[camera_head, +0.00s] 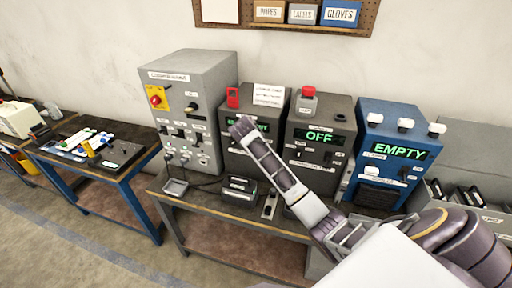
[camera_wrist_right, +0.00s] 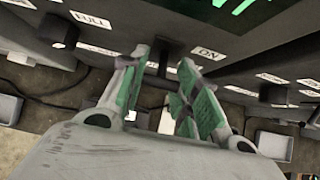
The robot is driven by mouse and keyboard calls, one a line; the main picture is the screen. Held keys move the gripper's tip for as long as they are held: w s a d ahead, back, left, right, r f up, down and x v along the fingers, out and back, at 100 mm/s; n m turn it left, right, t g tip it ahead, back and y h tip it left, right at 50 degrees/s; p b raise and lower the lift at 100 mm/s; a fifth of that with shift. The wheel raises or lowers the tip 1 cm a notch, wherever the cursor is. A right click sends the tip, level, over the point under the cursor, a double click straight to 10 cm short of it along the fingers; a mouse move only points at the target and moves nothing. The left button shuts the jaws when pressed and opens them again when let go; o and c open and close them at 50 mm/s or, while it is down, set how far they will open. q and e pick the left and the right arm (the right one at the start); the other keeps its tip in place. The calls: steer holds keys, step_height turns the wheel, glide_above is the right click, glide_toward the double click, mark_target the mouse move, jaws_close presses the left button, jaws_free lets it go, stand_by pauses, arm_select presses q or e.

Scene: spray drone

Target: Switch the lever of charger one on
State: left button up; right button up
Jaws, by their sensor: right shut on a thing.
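Two dark grey chargers stand side by side on the bench; my right arm reaches to the left one (camera_head: 267,112), whose green display is partly covered by the arm. The right one (camera_head: 320,120) reads OFF. My right gripper (camera_wrist_right: 165,62), with green finger pads, is at the charger's front panel, shut on a dark lever (camera_wrist_right: 173,52) beside an ON label (camera_wrist_right: 207,53). In the head view the gripper's end (camera_head: 243,127) hides the lever. My left gripper is not in view.
A grey control cabinet (camera_head: 185,75) stands left of the chargers and a blue EMPTY unit (camera_head: 385,130) right. Other dark knobs (camera_wrist_right: 58,30) sit on the panel near the gripper. A battery-like block (camera_head: 240,188) and small trays lie on the bench (camera_head: 205,208) in front.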

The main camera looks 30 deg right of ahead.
steer(key=o, duration=1)
steer(key=shift+o, duration=0.2)
steer(key=shift+r, duration=0.1)
steer(key=v, duration=1.1)
steer(key=shift+s+r, duration=0.25)
steer(key=shift+r, duration=0.1)
steer(key=shift+a+f, duration=0.1)
steer(key=shift+a, duration=0.1)
